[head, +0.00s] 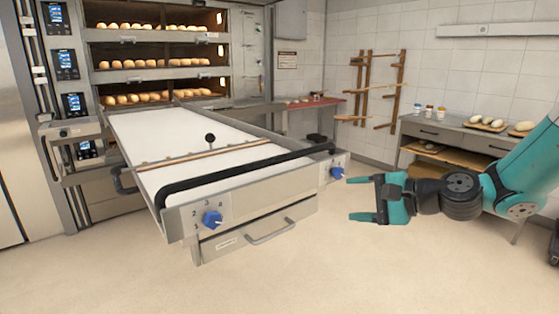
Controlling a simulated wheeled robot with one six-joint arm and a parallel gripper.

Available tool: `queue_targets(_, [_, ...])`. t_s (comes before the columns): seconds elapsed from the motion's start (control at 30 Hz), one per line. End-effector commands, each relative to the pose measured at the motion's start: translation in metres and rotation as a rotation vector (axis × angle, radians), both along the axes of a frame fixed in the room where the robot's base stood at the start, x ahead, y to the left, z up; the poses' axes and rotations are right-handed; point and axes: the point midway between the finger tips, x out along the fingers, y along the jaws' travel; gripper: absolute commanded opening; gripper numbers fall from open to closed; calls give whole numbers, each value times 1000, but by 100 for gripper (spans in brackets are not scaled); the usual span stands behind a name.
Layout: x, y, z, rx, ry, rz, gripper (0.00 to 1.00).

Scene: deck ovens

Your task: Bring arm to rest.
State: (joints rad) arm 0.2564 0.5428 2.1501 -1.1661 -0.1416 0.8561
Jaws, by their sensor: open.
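My gripper (361,198) is at the right end of the loader, at the end of my teal and black arm. Its two teal fingers point left and stand apart, with nothing between them. The gripper is in the air in front of the floor, to the right of a blue knob (337,173) on the loader's front right corner. I cannot tell from this one view how far it is from the knob.
A loader (192,148) with a white belt and black front bar (245,168) reaches out from the deck oven (160,47) holding several loaves. A side table (455,134) with bread stands at the right wall. The floor (330,265) in front is clear.

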Motion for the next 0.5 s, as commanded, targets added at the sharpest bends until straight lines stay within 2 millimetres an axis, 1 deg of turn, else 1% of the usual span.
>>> queue_targets(0.03, [-30, 26, 15, -137, -64, 128, 64])
queue_targets(0.07, [-47, 37, 17, -218, -97, 201, 64])
queue_targets(0.1, [-71, 49, 21, -322, -142, 299, 64])
queue_targets(0.17, [-108, 61, 25, -468, -209, 446, 64])
queue_targets(0.2, [-132, 65, 27, -560, -251, 542, 64])
queue_targets(0.27, [-168, 66, 29, -686, -310, 682, 64])
queue_targets(0.3, [-190, 63, 30, -759, -344, 769, 64])
queue_targets(0.4, [-235, 52, 31, -903, -411, 951, 64])
queue_targets(0.5, [-266, 39, 30, -995, -450, 1079, 64])
